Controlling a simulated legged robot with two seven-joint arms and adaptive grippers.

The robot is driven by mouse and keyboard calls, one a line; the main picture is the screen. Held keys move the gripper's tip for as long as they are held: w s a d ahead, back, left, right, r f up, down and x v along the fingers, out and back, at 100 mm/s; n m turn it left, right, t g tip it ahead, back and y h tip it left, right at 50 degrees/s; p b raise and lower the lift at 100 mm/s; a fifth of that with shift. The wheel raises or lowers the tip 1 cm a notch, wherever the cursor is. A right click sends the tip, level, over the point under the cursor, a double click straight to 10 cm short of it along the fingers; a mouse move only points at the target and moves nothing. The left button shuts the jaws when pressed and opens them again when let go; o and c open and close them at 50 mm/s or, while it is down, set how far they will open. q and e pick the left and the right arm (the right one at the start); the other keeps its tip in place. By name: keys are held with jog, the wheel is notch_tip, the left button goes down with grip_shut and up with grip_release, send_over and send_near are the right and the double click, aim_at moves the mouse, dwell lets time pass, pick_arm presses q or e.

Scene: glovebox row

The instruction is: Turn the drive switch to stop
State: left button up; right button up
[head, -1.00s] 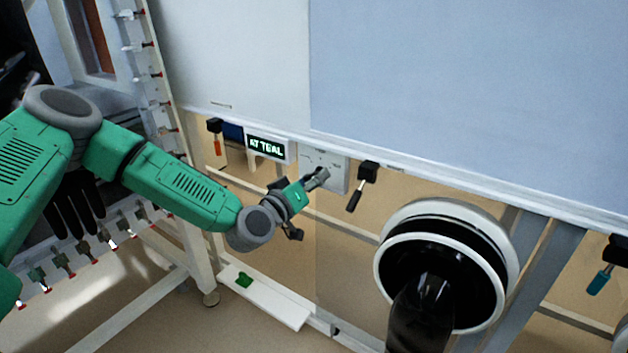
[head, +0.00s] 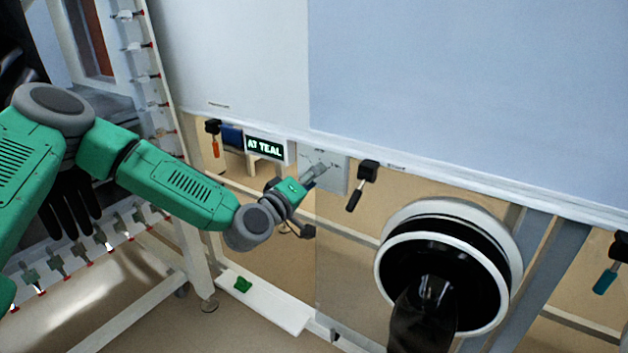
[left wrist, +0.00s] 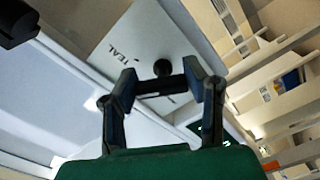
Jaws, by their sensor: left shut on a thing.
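The drive switch is a dark knob with a bar (left wrist: 162,84) on a pale plate, which shows in the head view (head: 335,170) under the big panel's lower edge. The plate carries the word TEAL in the left wrist view. My left gripper (head: 316,172) reaches the plate from the left. In the left wrist view its two fingers (left wrist: 163,88) are shut on the switch bar, one at each end. Which mark the switch points at cannot be read. A small display (head: 265,147) left of the plate reads AT TEAL. My right gripper is not in view.
An orange-handled lever (head: 215,142) hangs left of the display, a black-handled lever (head: 355,198) right of the plate. A round white-rimmed port (head: 378,270) with a dark glove (head: 425,312) is at lower right. A teal-handled lever (head: 602,280) is far right.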

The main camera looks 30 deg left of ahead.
pick_arm(q)
jog(key=shift+a+f, duration=0.15)
jog(key=shift+f, duration=0.05)
jog(key=o, duration=0.9)
jog(key=shift+o, duration=1.4)
jog(key=shift+a, duration=0.1)
jog(key=s+a, duration=0.1)
jog(key=s, duration=1.1)
